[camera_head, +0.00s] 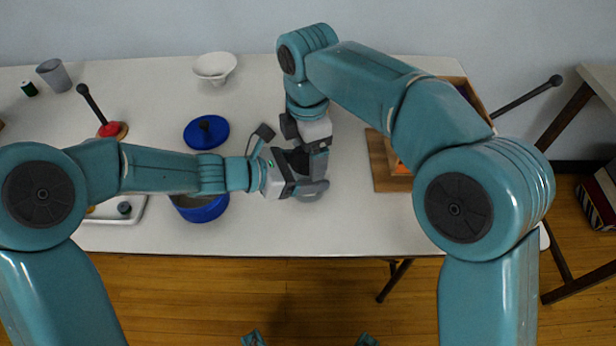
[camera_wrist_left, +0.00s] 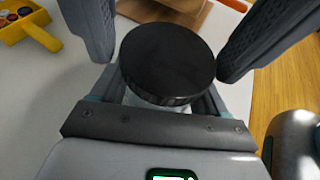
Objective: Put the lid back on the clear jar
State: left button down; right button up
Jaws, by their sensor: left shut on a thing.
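The round black lid (camera_wrist_left: 168,60) lies flat in the middle of the left wrist view, directly above the clear jar (camera_wrist_left: 160,102). Only a pale strip of the jar shows under the lid's rim; I cannot tell whether the lid is fully seated. My left gripper (camera_head: 298,178) is shut on the jar, reaching in from the left. My right gripper (camera_head: 306,160) is above the same spot. Its two grey fingers stand apart on either side of the lid in the left wrist view (camera_wrist_left: 165,60), with a gap at the left. In the head view the arms mostly hide jar and lid.
A blue pot (camera_head: 205,211) and its blue lid (camera_head: 206,132) are left of the grippers. A white bowl (camera_head: 214,67) stands at the back. A wooden crate (camera_head: 452,84) and board (camera_head: 383,165) are at right. A yellow tray (camera_wrist_left: 30,25) shows in the left wrist view.

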jog(key=c, duration=0.8)
jog(key=m, duration=0.6)
jog(key=shift+m, duration=0.3)
jog(key=o, duration=1.2)
jog(key=shift+r, duration=2.25)
jog(key=shift+c, duration=0.5)
